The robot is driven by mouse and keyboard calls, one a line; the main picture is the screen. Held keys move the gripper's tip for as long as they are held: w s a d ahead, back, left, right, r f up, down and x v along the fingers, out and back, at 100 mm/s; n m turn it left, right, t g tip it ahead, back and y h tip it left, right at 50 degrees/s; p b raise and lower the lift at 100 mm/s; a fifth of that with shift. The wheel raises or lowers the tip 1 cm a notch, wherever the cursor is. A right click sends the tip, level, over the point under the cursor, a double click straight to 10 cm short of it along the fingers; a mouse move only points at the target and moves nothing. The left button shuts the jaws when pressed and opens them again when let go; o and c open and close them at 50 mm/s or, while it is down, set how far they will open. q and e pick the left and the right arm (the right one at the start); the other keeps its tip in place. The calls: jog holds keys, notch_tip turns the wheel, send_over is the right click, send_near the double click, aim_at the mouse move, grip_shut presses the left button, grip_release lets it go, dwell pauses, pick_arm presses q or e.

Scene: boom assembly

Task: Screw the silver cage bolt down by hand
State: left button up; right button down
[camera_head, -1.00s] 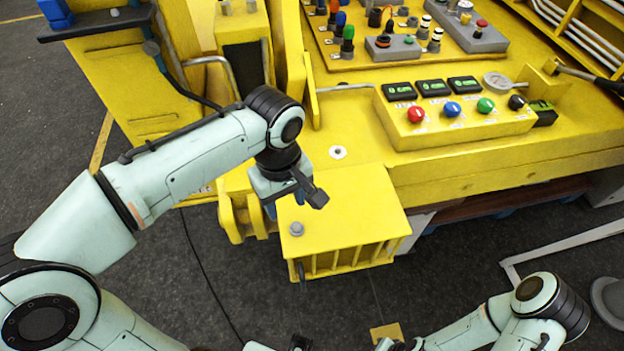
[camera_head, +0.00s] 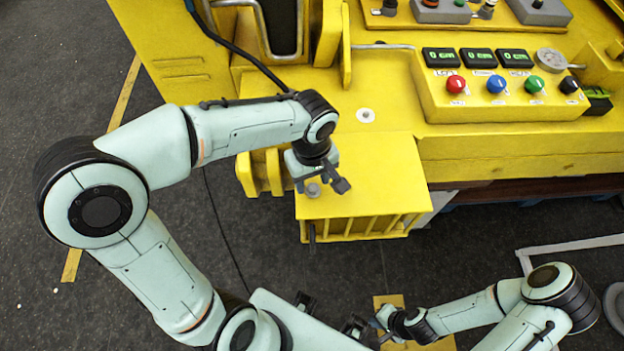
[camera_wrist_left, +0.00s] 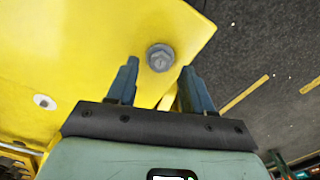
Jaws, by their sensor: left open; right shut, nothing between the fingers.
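The silver cage bolt (camera_head: 313,190) stands near the front left corner of the yellow cage's top plate (camera_head: 380,180). In the left wrist view the bolt's hex head (camera_wrist_left: 160,57) shows between the two finger tips, with a gap on each side. My left gripper (camera_head: 320,184) is open over the bolt and points down at the plate; its height above the bolt is hard to judge. My right gripper (camera_head: 381,331) is low in the picture, away from the cage, shut and empty. Its fingers are small and partly hidden.
A second bolt or washer (camera_head: 366,115) sits on the yellow surface behind the cage. A control box (camera_head: 500,90) with coloured knobs and displays stands at the right back. A black cable (camera_head: 240,55) runs behind my left arm. Dark floor lies in front.

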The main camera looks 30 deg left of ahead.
pick_arm(q)
jog(key=shift+f, duration=0.55)
grip_shut()
jog(key=shift+w+m, duration=0.1)
jog(key=shift+m, duration=0.3)
